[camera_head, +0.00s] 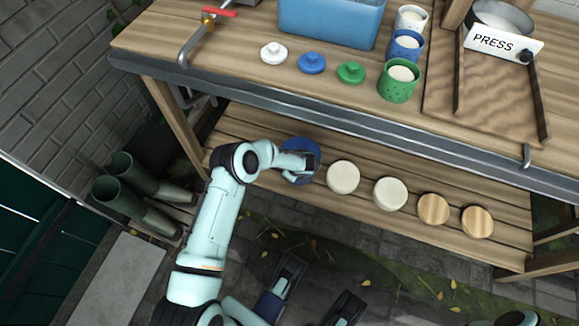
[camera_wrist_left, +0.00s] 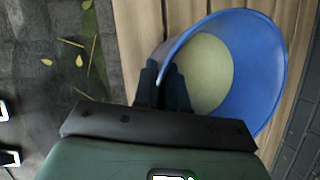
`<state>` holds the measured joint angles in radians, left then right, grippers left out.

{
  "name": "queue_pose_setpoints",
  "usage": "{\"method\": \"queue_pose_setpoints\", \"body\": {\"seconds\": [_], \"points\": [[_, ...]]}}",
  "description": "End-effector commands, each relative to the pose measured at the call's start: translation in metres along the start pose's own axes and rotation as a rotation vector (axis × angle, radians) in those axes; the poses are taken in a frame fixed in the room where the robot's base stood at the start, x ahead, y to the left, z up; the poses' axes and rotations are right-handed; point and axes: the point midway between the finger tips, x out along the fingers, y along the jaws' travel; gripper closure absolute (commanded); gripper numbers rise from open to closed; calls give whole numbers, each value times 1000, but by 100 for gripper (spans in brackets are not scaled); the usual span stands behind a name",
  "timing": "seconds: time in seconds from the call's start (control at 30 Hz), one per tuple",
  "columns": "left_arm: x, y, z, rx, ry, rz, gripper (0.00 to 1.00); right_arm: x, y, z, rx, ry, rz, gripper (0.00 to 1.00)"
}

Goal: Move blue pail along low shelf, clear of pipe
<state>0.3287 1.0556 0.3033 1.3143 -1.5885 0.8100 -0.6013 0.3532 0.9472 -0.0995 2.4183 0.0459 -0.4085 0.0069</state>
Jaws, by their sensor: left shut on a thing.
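The blue pail (camera_head: 297,146) is at the left part of the low shelf (camera_head: 245,125), left of a row of pale round pieces. My left gripper (camera_head: 300,168) is at its near side and partly covers it in the head view. In the left wrist view, the gripper (camera_wrist_left: 170,72) is shut on the wall of the pail (camera_wrist_left: 262,60), whose inside shows a pale round area. I cannot tell whether the pail touches the shelf. A grey pipe (camera_head: 190,97) shows under the bench's left end, left of the pail. My right gripper (camera_head: 322,278) is open and empty, low in front of the shelf.
Two cream rounds (camera_head: 343,177) and two wooden rounds (camera_head: 433,209) stand on the low shelf right of the pail. A tap (camera_head: 208,20) is above.

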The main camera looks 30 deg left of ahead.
Motion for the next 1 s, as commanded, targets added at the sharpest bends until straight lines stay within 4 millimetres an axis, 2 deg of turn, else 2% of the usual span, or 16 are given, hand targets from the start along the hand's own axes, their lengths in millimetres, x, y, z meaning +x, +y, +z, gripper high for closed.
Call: {"method": "queue_pose_setpoints", "body": {"seconds": [0.1,0.47,0.5,0.53,0.57,0.87,1.0], "points": [[6,-3,-3,-4,-1,-10,100,3,4,5,6,-19,8,100],[8,-2,-3,-4,-2,-9,100,2,4,4,6,-18,8,100],[10,2,-4,-1,0,-1,76,2,4,4,6,-18,8,100],[10,2,-4,-1,0,-1,66,2,4,4,6,-17,8,100],[10,2,-4,0,0,-1,63,2,4,4,6,-17,7,100],[9,1,-4,-1,1,-2,63,2,4,4,5,-17,7,100],[-6,0,-4,1,1,-4,63,-2,-1,0,-1,3,-1,100]]}}
